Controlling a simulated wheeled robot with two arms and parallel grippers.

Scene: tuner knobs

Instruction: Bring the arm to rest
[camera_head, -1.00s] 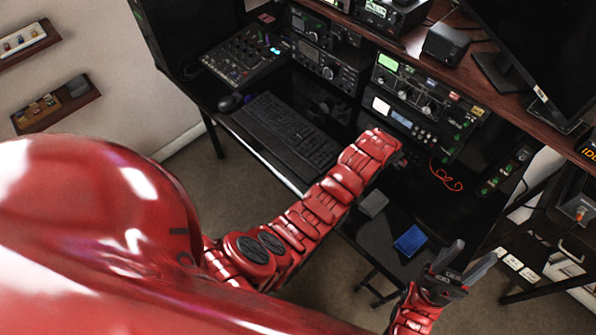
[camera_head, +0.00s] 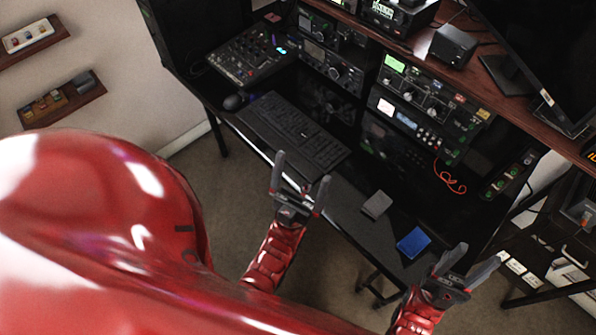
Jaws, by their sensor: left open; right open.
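My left gripper (camera_head: 303,190) is open and empty, just off the front edge of the black desk (camera_head: 335,212), near the lower right end of the keyboard. My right gripper (camera_head: 475,262) is open and empty in front of the desk at the lower right, to the right of a blue box. The radio unit with knobs (camera_head: 425,97) stands on the desk under the wooden shelf. Neither gripper touches it. Below it, another unit with a lit display (camera_head: 405,119) shows fully.
On the desk are a keyboard (camera_head: 290,132), a mouse (camera_head: 233,102), a mixer (camera_head: 252,54), a grey box (camera_head: 376,204), the blue box (camera_head: 412,242) and an orange cable (camera_head: 449,178). A monitor (camera_head: 540,50) stands on the wooden shelf (camera_head: 505,98). The carpet in front is mostly clear.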

